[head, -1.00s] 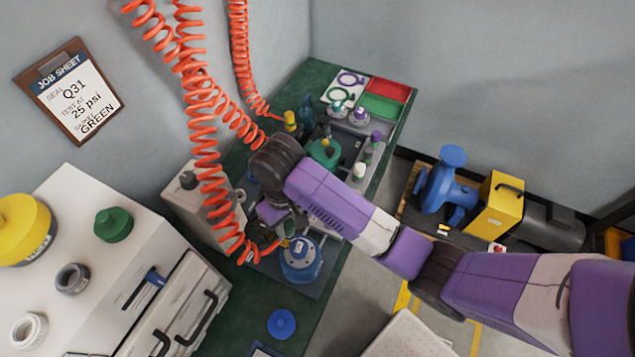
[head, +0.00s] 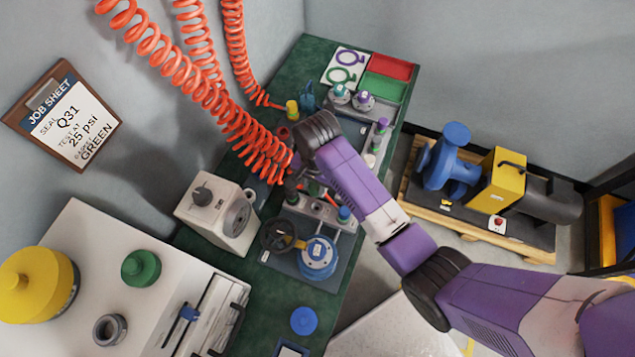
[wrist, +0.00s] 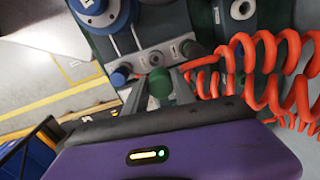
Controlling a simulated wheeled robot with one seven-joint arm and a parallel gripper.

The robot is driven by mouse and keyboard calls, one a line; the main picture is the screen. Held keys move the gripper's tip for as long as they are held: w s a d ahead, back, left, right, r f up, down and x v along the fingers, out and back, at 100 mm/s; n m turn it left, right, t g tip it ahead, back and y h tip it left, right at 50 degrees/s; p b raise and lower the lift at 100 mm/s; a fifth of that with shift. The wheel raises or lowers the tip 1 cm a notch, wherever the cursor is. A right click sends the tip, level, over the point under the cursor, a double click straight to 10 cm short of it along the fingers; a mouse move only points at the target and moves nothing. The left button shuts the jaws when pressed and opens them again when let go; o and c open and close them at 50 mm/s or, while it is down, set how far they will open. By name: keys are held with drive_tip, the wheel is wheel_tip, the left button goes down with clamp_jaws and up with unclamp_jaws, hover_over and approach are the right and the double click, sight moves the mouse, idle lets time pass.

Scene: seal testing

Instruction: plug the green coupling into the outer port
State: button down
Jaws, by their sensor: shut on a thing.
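My gripper (wrist: 158,88) is shut on the green coupling (wrist: 160,80), which sits between the two fingers in the wrist view. The coiled orange hose (wrist: 205,80) runs off to the right beside it. I cannot tell whether the coupling touches the block.
A black handwheel (head: 279,236) and a grey machine (head: 216,215) stand left of the block. Other orange hoses (head: 232,50) hang above the green bench. A job sheet (head: 70,116) on the wall reads Q31, 25 psi, GREEN. The bench's back holds red (head: 390,66) and green trays.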

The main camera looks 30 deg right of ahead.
drive_tip(key=shift+s+d+f+m, duration=0.15)
drive_tip(key=shift+s+f+m, duration=0.25)
drive_tip(key=shift+m, duration=0.5)
drive_tip(key=shift+w+f+b, duration=0.1)
drive_tip(key=shift+f+b, duration=2.7)
drive_tip(key=shift+p, duration=0.7)
drive_tip(key=shift+f+b, duration=0.7)
drive_tip(key=shift+f, duration=0.7)
drive_tip(key=c, duration=0.9)
unclamp_jaws()
drive_tip(key=shift+c, duration=0.2)
drive_tip(key=shift+r, duration=0.15)
wheel_tip(320, 180, up, 8)
drive_tip(key=shift+f, duration=0.25)
